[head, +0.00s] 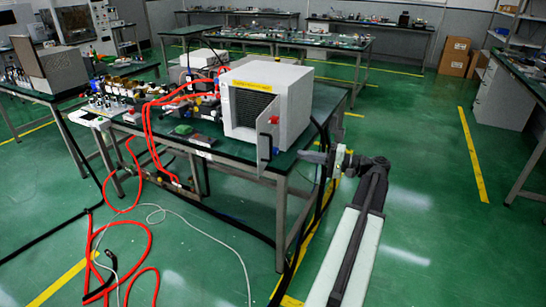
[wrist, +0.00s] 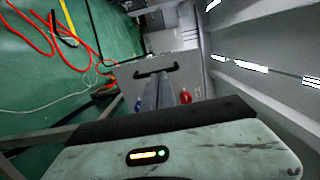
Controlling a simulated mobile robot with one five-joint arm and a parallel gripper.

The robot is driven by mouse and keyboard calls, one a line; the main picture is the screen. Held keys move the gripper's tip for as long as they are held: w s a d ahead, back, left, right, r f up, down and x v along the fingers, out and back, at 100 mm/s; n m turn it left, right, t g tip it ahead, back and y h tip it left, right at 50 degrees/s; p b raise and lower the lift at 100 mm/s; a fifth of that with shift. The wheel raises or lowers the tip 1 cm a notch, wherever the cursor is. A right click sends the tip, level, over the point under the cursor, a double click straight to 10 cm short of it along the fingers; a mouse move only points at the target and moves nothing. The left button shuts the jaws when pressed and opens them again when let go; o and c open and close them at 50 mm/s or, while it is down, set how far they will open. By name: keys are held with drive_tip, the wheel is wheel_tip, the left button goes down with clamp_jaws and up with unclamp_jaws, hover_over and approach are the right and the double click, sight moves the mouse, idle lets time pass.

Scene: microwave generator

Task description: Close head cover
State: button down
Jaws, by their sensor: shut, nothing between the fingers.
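The generator (head: 290,92) is a white box with a dark grille, standing on the near right end of the table. Its head cover looks like the narrow grey plate (head: 264,148) standing out open from the box's front right edge. In the wrist view a grey panel (wrist: 128,72) with a black handle and a red knob (wrist: 185,97) faces me; I take it for that cover. My gripper (head: 304,157) is shut and empty, right of the cover at about its lower height. In the wrist view its fingers (wrist: 156,88) point at the panel below the handle. Contact cannot be told.
The dark-topped table (head: 245,158) carries red hoses (head: 160,115) and fittings left of the box. More red hose and a white cable (head: 215,244) lie on the floor at the left. Green floor (head: 430,200) is clear at the right.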

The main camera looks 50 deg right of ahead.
sight(258, 147)
drive_tip(key=x, duration=1.3)
drive_tip(key=shift+w+a, duration=0.2)
drive_tip(key=shift+w, duration=0.15)
